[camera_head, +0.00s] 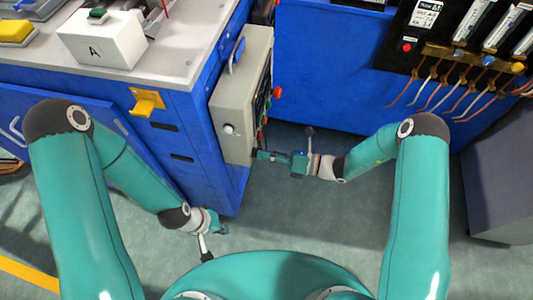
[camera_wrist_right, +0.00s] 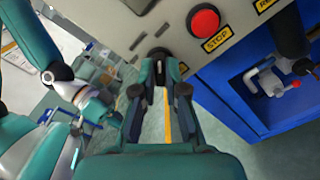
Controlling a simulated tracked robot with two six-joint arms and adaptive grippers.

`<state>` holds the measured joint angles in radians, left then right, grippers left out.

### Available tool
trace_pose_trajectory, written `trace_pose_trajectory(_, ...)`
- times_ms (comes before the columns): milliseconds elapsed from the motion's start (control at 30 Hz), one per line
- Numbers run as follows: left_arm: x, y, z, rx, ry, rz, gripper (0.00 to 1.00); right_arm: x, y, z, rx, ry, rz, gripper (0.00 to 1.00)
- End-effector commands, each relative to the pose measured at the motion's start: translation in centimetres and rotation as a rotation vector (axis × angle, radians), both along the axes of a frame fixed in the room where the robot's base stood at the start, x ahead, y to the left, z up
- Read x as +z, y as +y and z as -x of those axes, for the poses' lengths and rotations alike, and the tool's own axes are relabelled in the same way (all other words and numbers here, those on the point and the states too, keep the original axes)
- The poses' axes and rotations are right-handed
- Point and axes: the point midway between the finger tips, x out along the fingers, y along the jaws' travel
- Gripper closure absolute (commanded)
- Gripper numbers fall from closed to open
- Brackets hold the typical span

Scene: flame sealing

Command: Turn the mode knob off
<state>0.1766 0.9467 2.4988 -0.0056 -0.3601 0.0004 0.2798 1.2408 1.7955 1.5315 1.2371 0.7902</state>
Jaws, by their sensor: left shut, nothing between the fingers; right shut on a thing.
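The mode knob (camera_wrist_right: 159,52) is a dark knob low on the grey control box. In the right wrist view its upper part shows between my right fingertips, and the fingers hide the rest. My right gripper (camera_wrist_right: 160,72) is shut on it. In the head view the right gripper (camera_head: 262,155) reaches the lower edge of the control box (camera_head: 238,100), and the knob cannot be made out there. Which way the knob points cannot be told. My left gripper (camera_head: 222,230) is shut and empty, low beside the blue cabinet and apart from the control box.
A red STOP button (camera_wrist_right: 205,21) sits close beside the knob. The blue cabinet (camera_head: 195,120) carries a yellow bracket (camera_head: 146,101). A blue machine (camera_head: 325,70) with gauges and hoses stands at the back right. The floor (camera_head: 270,215) between the arms is free.

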Motion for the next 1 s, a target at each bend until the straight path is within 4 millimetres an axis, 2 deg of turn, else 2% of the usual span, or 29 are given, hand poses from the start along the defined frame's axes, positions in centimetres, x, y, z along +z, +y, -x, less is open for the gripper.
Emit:
trace_pose_trajectory(367, -0.9, 0.0, 0.0, 0.000, 0.000, 0.000, 1.00, -0.3, -0.1, -0.1, -0.004, -0.164, 0.049, 1.00)
trace_pose_trajectory(1000, -3.8, 0.0, 0.0, 0.000, 0.000, 0.000, 1.00, -0.4, -0.2, -0.1, -0.005, -0.734, 0.204, 1.00)
